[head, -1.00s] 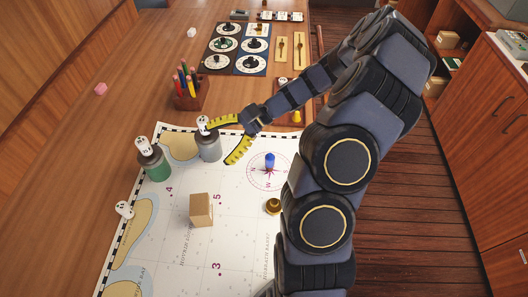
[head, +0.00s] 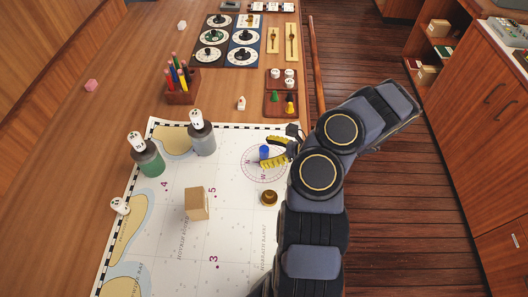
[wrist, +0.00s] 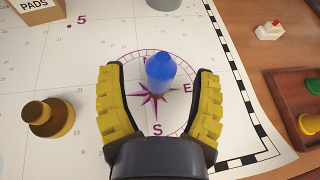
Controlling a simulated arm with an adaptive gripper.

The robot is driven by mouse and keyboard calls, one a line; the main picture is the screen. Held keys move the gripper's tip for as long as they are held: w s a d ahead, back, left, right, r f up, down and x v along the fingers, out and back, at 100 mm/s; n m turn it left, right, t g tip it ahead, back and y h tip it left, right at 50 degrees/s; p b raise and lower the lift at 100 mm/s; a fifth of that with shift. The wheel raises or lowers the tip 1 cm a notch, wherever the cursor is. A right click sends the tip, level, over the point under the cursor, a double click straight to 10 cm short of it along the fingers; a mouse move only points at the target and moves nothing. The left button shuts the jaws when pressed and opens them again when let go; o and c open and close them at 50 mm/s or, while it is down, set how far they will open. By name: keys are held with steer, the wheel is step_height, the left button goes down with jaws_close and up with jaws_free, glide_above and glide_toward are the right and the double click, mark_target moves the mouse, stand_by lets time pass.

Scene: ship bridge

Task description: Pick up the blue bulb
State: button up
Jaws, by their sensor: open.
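The blue bulb (head: 264,152) stands upright on the compass rose of the white chart (head: 232,232). In the head view my gripper (head: 271,152) is low over the chart and partly hides the bulb's right side. It holds nothing.
A brass piece (head: 269,198) and a cardboard box (head: 197,204) stand on the chart nearby. Grey (head: 203,140) and green (head: 150,160) canisters stand at its left. A wooden tray (head: 281,94) with small pieces lies beyond the chart. Open chart surrounds the bulb.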

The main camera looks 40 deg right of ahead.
steer(key=shift+x, duration=1.45)
steer(key=shift+r, duration=0.1)
jaws_close()
